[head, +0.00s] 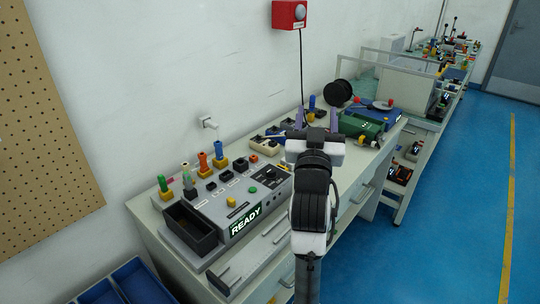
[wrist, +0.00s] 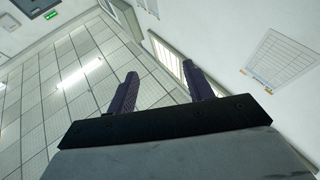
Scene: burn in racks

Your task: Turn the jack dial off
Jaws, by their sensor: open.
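My gripper (head: 316,117) is raised in front of the bench, with its two purple fingers spread and empty. In the wrist view the fingers (wrist: 161,88) point up toward the ceiling, with a clear gap between them. A grey console (head: 225,203) with a lit READY display (head: 246,221) sits at the near end of the bench. I cannot tell which part is the jack dial. My gripper is apart from the console, above and to its right. The wrist view shows no bench.
Coloured plugs (head: 219,154) stand along the console's back. An open black bin (head: 191,227) is at its left end. A green device (head: 360,126) and a black spool (head: 337,93) lie farther along. The blue floor (head: 430,235) at right is clear.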

